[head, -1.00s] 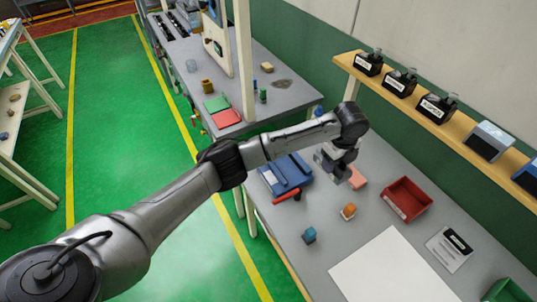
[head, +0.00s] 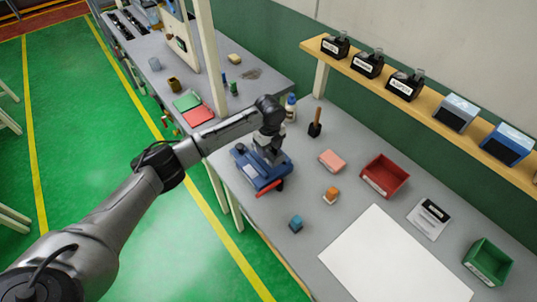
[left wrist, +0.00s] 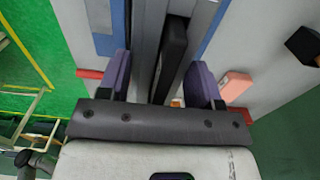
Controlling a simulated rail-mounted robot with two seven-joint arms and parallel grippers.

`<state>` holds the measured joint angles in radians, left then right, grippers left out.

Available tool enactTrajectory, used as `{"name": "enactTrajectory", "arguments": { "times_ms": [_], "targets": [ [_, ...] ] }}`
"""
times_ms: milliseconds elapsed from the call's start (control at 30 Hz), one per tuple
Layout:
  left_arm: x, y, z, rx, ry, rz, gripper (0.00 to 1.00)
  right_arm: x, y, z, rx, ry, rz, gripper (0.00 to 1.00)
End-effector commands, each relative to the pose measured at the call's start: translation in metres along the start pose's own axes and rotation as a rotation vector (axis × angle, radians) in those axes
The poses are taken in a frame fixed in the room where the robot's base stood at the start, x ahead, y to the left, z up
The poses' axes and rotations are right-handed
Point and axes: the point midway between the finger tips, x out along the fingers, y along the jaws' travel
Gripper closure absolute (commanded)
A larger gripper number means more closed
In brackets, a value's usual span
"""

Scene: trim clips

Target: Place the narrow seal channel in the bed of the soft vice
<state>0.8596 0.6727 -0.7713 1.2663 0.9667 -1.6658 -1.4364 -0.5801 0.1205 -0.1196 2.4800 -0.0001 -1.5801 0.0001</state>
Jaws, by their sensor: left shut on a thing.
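The soft vice (head: 243,165) is a blue body with a red handle (head: 269,189), near the left edge of the grey bench. My left gripper (head: 268,155) is directly over it and hides much of its bed. In the left wrist view, the purple fingertips (left wrist: 163,85) stand on either side of the narrow seal channel (left wrist: 171,55), a long dark strip, and are shut on it. Grey lengths and blue vice parts (left wrist: 104,44) show beside and behind it. I cannot tell whether the channel touches the bed. My right gripper is not in view.
Right of the vice are a pink block (head: 332,160), an orange-and-white block (head: 331,195), a teal block (head: 296,223) and a red bin (head: 385,176). A dark brush (head: 315,128) and a bottle (head: 291,107) stand behind. A white sheet (head: 390,260) covers the front.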

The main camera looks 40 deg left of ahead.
Motion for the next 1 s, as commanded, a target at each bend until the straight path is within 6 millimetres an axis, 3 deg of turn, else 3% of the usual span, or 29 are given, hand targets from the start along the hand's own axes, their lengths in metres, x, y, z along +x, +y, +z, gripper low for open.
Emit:
{"name": "enactTrajectory", "arguments": {
  "times_ms": [233,500,900,933,1000],
  "targets": [
    [0.009,0.001,0.002,0.001,0.001,-0.001,0.68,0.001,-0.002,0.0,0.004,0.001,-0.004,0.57],
    [0.04,0.002,0.003,-0.001,-0.001,-0.001,0.68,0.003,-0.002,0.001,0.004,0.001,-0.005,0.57],
    [0.044,0.002,0.002,0.0,0.0,-0.001,0.68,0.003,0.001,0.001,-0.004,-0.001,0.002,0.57],
    [0.045,0.002,0.002,0.0,-0.001,-0.001,0.4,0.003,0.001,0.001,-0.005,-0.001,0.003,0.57],
    [0.045,0.002,0.002,0.001,-0.001,-0.001,0.33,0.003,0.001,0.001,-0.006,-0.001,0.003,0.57]
  ]
}}
